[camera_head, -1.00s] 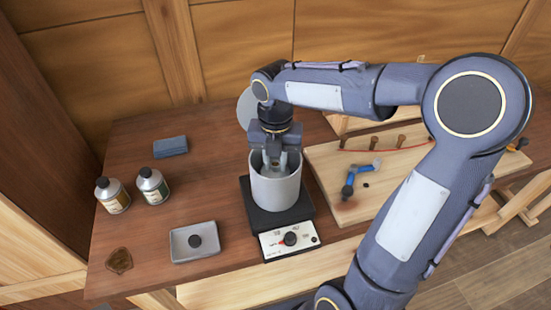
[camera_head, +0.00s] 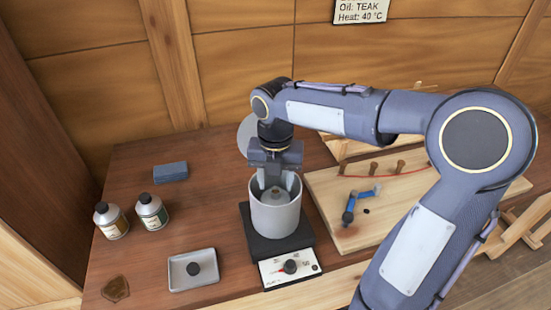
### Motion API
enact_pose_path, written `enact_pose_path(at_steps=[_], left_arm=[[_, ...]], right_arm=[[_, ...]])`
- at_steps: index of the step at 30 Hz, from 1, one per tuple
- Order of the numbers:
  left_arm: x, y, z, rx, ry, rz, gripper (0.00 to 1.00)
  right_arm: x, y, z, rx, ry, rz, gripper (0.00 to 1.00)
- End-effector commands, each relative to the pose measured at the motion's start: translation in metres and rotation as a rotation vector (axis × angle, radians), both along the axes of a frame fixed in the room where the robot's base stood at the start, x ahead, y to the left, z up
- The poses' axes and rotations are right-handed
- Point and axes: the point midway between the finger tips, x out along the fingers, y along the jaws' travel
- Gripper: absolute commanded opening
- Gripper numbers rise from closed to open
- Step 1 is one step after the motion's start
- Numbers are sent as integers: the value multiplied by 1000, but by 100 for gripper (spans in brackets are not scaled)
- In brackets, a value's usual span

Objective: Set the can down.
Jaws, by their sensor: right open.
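A grey pot (camera_head: 275,216) stands upright on the black hot plate (camera_head: 248,232). Inside it is the small round top of a can (camera_head: 275,194); the can's lower part is hidden by the pot wall. My right gripper (camera_head: 275,184) points down into the mouth of the pot. Its fingers are open, one on each side of the can's top. My left gripper is out of view.
A board (camera_head: 350,226) with a blue-handled tool is on the right. A sign (camera_head: 361,10) reads "Oil: TEAK, Heat: 40 °C".

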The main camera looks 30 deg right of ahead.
Motion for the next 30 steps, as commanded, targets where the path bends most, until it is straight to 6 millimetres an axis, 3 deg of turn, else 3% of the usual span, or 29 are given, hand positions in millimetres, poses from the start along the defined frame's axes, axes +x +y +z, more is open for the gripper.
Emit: enact_pose_path(at_steps=[9, 15, 19, 23, 30], left_arm=[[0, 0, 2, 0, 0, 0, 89], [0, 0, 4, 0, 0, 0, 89], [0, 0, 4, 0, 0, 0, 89], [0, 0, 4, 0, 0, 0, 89], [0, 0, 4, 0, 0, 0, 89]], right_arm=[[1, 1, 69, 1, -5, 2, 44], [0, 1, 92, 1, -2, 0, 44], [-8, 0, 96, 10, -15, -81, 44], [-34, 1, 91, 54, -58, -392, 44], [-104, 11, 58, 302, -88, -1348, 44]])
